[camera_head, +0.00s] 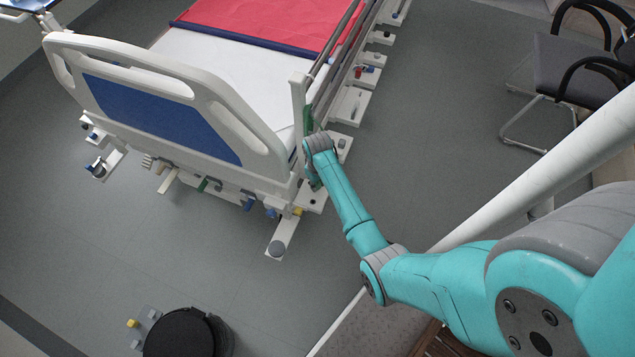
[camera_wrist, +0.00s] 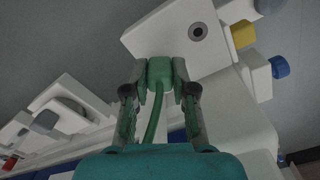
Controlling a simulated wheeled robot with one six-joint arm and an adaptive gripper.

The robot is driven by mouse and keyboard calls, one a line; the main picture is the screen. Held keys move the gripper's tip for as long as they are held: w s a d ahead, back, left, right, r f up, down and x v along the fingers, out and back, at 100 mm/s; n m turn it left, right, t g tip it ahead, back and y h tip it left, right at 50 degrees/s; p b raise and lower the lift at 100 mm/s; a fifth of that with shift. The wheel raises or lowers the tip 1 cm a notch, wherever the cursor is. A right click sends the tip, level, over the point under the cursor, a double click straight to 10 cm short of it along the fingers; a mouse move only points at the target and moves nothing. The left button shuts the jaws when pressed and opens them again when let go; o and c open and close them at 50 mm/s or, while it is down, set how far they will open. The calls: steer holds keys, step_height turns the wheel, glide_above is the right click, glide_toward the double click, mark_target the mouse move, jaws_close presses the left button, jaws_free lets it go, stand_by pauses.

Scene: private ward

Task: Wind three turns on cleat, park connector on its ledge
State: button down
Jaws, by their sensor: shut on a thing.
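In the wrist view my gripper (camera_wrist: 160,82) is shut on a green connector (camera_wrist: 160,70), with a finger on each side. A green cord (camera_wrist: 153,125) runs from the connector down between the fingers toward my wrist. The connector is in front of a white bracket (camera_wrist: 150,38) with a dark round hole; I cannot tell whether they touch. In the head view my arm reaches to the near right corner of the bed, and its end hides the connector. I cannot pick out the cleat, the ledge or any turns of cord for certain.
The bed's headboard (camera_head: 155,110) and side rail (camera_head: 340,50) stand close to my arm's end. A yellow knob (camera_wrist: 243,34) and a blue knob (camera_wrist: 280,67) stick out nearby. A black round stool (camera_head: 180,333) stands at lower left, a chair (camera_head: 575,65) at upper right. Floor between is clear.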

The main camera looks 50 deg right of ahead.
steer(key=c, duration=0.9)
jaws_free()
steer(key=shift+f, duration=0.1)
steer(key=shift+o, duration=0.2)
step_height(320, 180, up, 12)
